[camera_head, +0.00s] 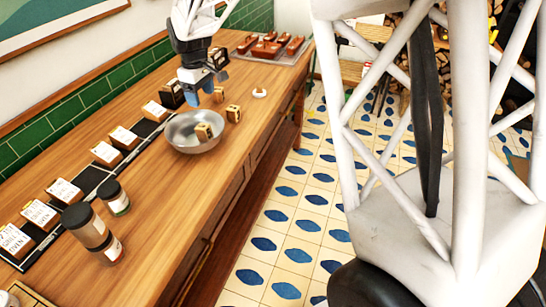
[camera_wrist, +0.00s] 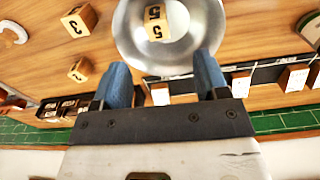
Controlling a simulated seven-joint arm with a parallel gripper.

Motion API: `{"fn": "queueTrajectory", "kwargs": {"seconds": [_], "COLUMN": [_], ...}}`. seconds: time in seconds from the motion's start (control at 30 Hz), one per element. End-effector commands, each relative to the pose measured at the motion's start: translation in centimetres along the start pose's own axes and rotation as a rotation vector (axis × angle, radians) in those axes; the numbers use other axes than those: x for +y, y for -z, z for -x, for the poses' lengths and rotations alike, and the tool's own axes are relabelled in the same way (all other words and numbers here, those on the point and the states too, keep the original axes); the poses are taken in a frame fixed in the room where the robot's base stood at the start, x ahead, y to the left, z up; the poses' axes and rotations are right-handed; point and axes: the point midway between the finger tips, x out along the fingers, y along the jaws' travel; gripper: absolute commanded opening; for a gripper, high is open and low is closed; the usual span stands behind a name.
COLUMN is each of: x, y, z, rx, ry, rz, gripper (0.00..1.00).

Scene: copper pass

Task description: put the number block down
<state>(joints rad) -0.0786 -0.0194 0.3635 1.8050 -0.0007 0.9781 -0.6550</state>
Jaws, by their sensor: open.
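A wooden number block marked 5 (camera_wrist: 155,22) lies inside the metal bowl (camera_wrist: 197,40); in the head view the block (camera_head: 204,132) sits low in the bowl (camera_head: 180,138). A block marked 3 (camera_wrist: 78,19) and a block marked 2 (camera_wrist: 80,70) stand on the counter beside the bowl. In the head view these two are the near block (camera_head: 233,113) and the far block (camera_head: 219,94). My gripper (camera_head: 212,88) is open and empty above the counter, just beyond the bowl. Its two blue fingers (camera_wrist: 163,75) are spread apart in the wrist view.
Several card stands (camera_head: 105,153) line a dark strip along the tiled wall. Dark jars (camera_head: 84,225) stand at the near end. A small white ring-shaped item (camera_head: 259,93) and a tray of reddish-brown pieces (camera_head: 272,48) lie farther off. The counter's right edge drops to the floor.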

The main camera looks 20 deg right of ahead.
Motion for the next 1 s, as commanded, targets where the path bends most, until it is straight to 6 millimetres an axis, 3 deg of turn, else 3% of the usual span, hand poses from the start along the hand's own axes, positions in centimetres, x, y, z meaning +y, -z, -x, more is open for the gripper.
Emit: {"fn": "queueTrajectory", "kwargs": {"seconds": [0.5,1.0], "x": [-7.2,-15.6], "y": [-12.3,-24.6], "z": [6.5,8.2], "rx": [0.065,0.137], "ry": [-0.044,-0.074], "rz": [-0.257,-0.522], "gripper": [0.67,0.67]}}
